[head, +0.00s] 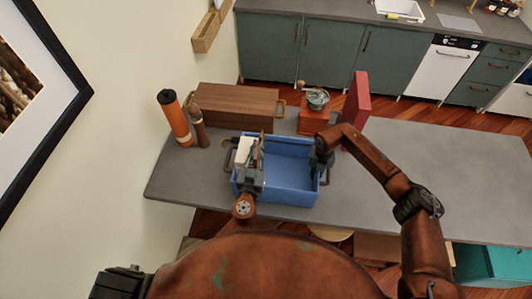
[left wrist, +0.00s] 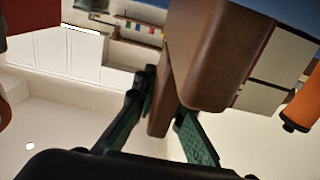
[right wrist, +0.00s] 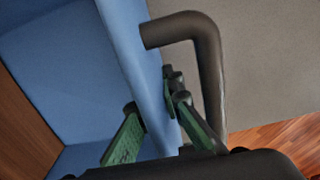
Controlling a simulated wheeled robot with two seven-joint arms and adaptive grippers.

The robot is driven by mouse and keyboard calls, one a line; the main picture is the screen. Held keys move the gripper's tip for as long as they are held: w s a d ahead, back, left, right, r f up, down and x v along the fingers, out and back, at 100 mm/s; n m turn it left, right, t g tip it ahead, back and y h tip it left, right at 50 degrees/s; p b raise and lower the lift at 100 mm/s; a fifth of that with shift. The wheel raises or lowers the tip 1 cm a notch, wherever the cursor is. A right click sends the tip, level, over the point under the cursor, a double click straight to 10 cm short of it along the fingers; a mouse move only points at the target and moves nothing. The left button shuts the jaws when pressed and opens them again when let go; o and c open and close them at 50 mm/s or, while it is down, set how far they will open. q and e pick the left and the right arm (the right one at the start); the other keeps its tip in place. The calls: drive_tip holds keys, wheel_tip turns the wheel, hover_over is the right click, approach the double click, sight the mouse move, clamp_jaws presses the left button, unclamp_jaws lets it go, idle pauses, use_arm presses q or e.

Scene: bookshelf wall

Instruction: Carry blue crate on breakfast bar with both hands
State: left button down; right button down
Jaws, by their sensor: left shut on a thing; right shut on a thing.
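The blue crate (head: 291,171) is on or just above the grey breakfast bar (head: 430,165), near its front edge; I cannot tell if it touches. It looks roughly level, and the visible part of its inside is bare. My left gripper (head: 250,172) is shut at the crate's left side; its fingers close around a brown part in the left wrist view (left wrist: 168,105), which I cannot name surely. My right gripper (head: 321,155) is shut at the right side. In the right wrist view its fingers (right wrist: 153,125) are at the crate's wall beside a dark handle (right wrist: 205,60).
Behind the crate are a wooden box (head: 235,103), an orange bottle (head: 173,117), a brown mill (head: 198,127), a red box (head: 313,121) bearing a bowl (head: 318,98), and a red upright item (head: 357,97). A pale block (head: 243,151) is beside my left gripper. The bar's right is clear.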

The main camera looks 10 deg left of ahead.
sight(255, 162)
use_arm(q)
drive_tip(key=shift+r, duration=0.15)
use_arm(e)
drive_tip(key=shift+f, duration=0.2)
use_arm(q)
drive_tip(key=c, duration=2.3)
unclamp_jaws()
drive_tip(key=shift+c, duration=0.2)
use_arm(e)
drive_tip(key=c, duration=2.5)
unclamp_jaws()
use_arm(q)
drive_tip(key=o, duration=0.3)
drive_tip(key=shift+s, duration=0.15)
use_arm(e)
drive_tip(key=o, duration=0.4)
drive_tip(key=shift+s+r, duration=0.1)
drive_tip(key=shift+s, duration=0.05)
use_arm(q)
drive_tip(key=shift+o, duration=0.3)
drive_tip(key=shift+f, duration=0.2)
drive_tip(key=s, duration=0.7)
drive_tip(key=shift+s+f, duration=0.1)
drive_tip(key=shift+s, duration=0.3)
use_arm(e)
drive_tip(key=shift+d+r, duration=0.1)
wheel_tip(255, 162, up, 12)
drive_tip(key=shift+f, duration=0.1)
